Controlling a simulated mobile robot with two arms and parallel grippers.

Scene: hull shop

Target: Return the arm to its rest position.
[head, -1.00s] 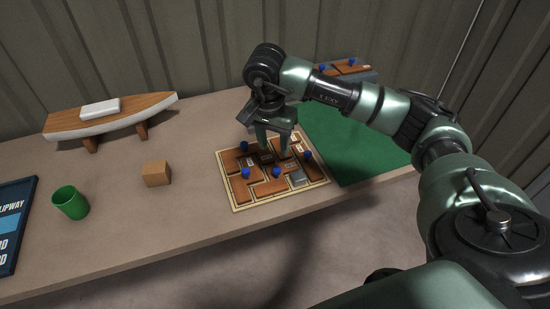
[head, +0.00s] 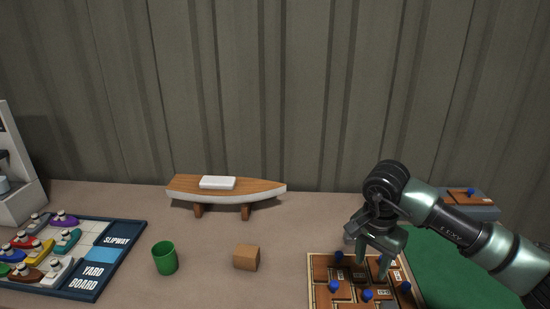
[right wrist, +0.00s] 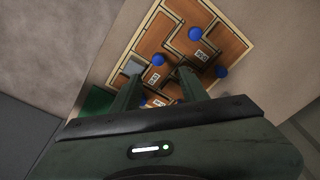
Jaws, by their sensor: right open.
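My right gripper (head: 373,268) hangs with its fingers down over the puzzle board (head: 312,262) at the lower right of the head view. Its fingers are apart, and I see nothing held between them. In the right wrist view the two fingers of my right gripper (right wrist: 157,88) reach over the puzzle board (right wrist: 232,27), with wooden pieces and blue knobs (right wrist: 195,34) beyond them. I cannot tell whether the fingertips touch the board. The right arm (head: 455,228) comes in from the right edge. My left gripper is not in view.
A green mat (head: 440,262) and a grey box with a wooden piece (head: 478,212) lie right of the board. A model boat (head: 235,190) stands at the back. A wooden block (head: 246,257), a green cup (head: 165,258) and the slipway board (head: 110,262) are to the left.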

